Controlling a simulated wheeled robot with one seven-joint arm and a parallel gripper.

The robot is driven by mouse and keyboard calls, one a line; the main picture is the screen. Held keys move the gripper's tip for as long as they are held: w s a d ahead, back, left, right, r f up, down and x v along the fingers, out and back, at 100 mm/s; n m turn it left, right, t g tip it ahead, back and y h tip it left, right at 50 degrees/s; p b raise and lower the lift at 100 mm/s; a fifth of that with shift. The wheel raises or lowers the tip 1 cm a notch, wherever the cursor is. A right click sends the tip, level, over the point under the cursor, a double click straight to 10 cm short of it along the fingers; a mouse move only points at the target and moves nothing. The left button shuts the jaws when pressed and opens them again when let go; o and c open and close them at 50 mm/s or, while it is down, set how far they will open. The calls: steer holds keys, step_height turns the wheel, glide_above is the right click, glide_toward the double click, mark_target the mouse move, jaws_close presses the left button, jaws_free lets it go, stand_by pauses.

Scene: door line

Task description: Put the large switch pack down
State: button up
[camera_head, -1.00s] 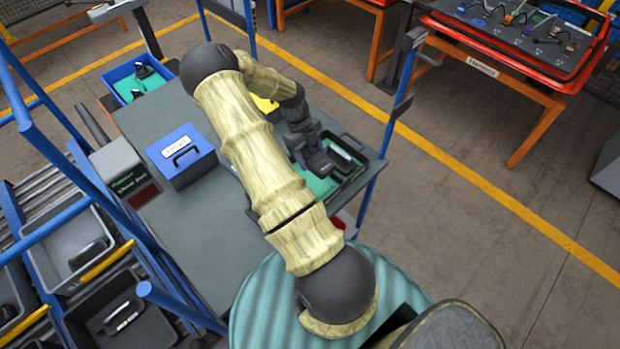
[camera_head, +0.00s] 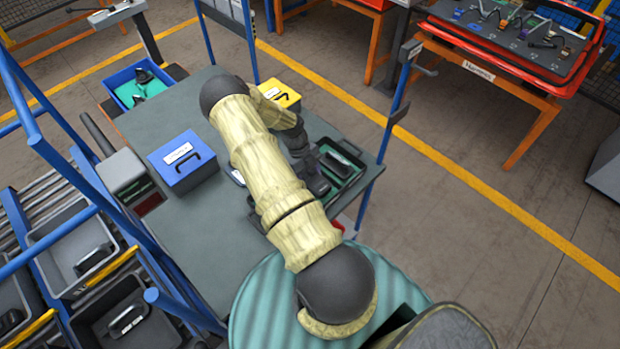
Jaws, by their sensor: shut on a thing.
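My gripper (camera_head: 314,178) is at the right part of the grey-green table, over the near left side of a black tray (camera_head: 357,183) with a green liner. It is shut on a dark block, the large switch pack (camera_head: 319,187), which is small in view and partly hidden by the gripper and arm. Whether the pack touches the tray floor, I cannot tell. Another black pack (camera_head: 338,164) lies in the tray, just right of the gripper. My arm covers the tray's left part.
A blue box (camera_head: 183,165) and a yellow box (camera_head: 277,95) stand on the table (camera_head: 195,235). A blue bin (camera_head: 140,88) is at the far left. A blue post (camera_head: 388,135) rises close right of the tray. Grey bins (camera_head: 75,250) are on the left rack.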

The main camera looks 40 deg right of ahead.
steer(key=shift+f, duration=0.9)
steer(key=shift+f, duration=0.1)
steer(key=o, duration=0.8)
steer(key=b+v, duration=0.3)
steer(key=v, duration=0.9)
steer(key=shift+s+b, duration=0.1)
steer(key=shift+b, duration=0.3)
